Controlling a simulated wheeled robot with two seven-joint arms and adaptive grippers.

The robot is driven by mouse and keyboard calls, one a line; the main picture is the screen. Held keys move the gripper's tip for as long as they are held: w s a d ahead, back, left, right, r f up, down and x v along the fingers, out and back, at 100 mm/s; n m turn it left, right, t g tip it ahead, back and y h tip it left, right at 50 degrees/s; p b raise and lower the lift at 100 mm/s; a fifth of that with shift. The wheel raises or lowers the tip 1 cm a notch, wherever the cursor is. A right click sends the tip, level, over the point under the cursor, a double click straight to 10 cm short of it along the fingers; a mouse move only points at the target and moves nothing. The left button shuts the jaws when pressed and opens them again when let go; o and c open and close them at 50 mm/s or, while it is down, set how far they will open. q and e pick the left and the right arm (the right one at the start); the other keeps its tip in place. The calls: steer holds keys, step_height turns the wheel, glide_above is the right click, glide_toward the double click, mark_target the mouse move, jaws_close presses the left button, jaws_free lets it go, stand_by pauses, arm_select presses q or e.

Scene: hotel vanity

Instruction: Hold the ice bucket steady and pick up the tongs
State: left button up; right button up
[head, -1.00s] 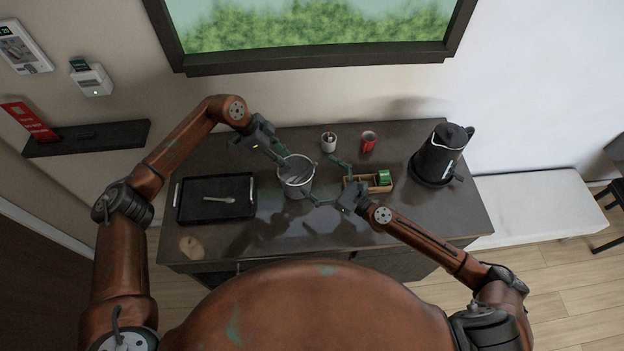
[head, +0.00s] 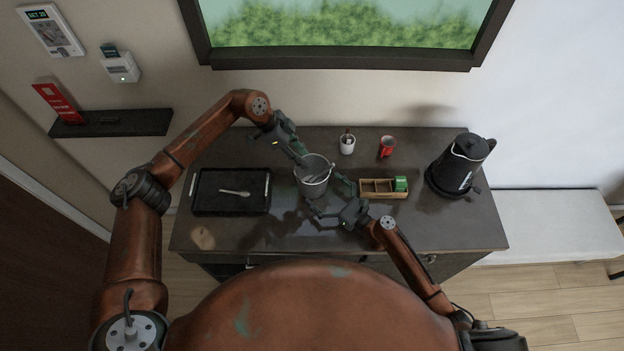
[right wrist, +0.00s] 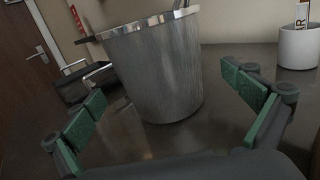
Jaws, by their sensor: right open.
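The grey metal ice bucket (head: 312,186) stands upright near the middle of the dark counter. My left gripper (head: 303,155) is at its far left rim with fingers close together; whether they pinch the rim is unclear. My right gripper (head: 332,195) is open and empty at the bucket's near right side. In the right wrist view the bucket (right wrist: 160,75) stands ahead between the spread fingers (right wrist: 168,95), apart from them. A thin metallic shape, possibly the tongs (head: 317,179), lies inside the bucket. A silvery utensil (head: 235,193) lies on the black tray (head: 201,206); its kind is unclear.
A wooden box (head: 375,195) with a green item sits right of the bucket. A white cup (head: 347,145) and red mug (head: 387,147) stand behind. A black kettle (head: 458,165) stands at the right. The counter's front right is clear.

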mark_target(302, 171)
steer(key=x, duration=0.4)
steer(key=shift+w+f, duration=0.15)
steer(key=shift+w+a, duration=0.35)
steer(key=shift+a, duration=0.15)
